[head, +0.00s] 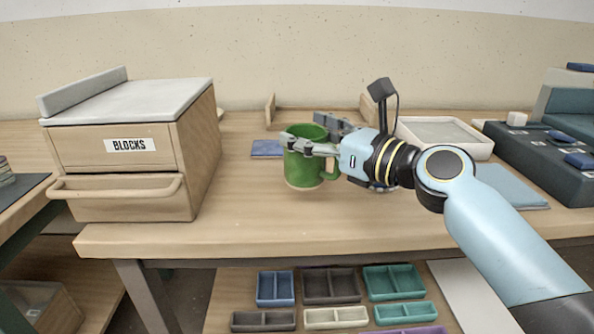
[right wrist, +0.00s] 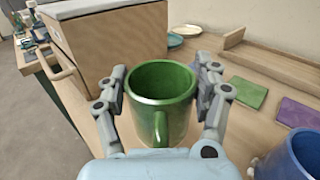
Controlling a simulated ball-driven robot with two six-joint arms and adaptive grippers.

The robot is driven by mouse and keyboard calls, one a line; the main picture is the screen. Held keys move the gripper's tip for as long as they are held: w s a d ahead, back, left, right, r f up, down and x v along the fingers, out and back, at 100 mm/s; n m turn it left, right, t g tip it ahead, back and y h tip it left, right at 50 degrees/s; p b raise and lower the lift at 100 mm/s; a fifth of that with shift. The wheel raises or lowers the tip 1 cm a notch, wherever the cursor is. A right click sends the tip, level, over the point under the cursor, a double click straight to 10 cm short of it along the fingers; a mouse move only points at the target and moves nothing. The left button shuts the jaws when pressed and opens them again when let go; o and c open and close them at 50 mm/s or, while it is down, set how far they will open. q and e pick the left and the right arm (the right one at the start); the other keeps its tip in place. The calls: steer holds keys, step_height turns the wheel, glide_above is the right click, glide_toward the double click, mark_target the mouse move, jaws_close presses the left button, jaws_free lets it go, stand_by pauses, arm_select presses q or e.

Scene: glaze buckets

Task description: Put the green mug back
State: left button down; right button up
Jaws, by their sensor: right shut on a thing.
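The green mug (head: 304,168) is upright near the middle of the wooden table in the head view. My right gripper (head: 312,143) is shut on it, with one finger on either side of its upper body. In the right wrist view the mug (right wrist: 161,100) sits between both fingers of the right gripper (right wrist: 164,90), its handle toward my wrist and its inside empty. I cannot tell whether its base touches the table. My left gripper does not show.
A wooden cabinet labelled BLOCKS (head: 125,150) stands left of the mug. A blue tile (head: 267,148) lies behind the mug. A white tray (head: 445,136) and a light blue board (head: 510,186) are to the right. In the wrist view, a blue mug (right wrist: 293,158) is close to the right finger.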

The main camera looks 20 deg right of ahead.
mark_target(298, 164)
steer(key=shift+w+a+f, duration=0.1)
steer(key=shift+a+f, duration=0.15)
steer(key=shift+a, duration=0.2)
steer(key=shift+w+a+f, duration=0.1)
steer(key=shift+a+f, duration=0.15)
steer(key=shift+a, duration=0.2)
step_height(298, 164, down, 4)
steer(key=b, duration=0.3)
steer(key=shift+f, duration=0.2)
steer(key=shift+r, duration=0.2)
steer(key=shift+f, duration=0.15)
steer(key=o, duration=1.7)
steer(key=shift+o, duration=0.2)
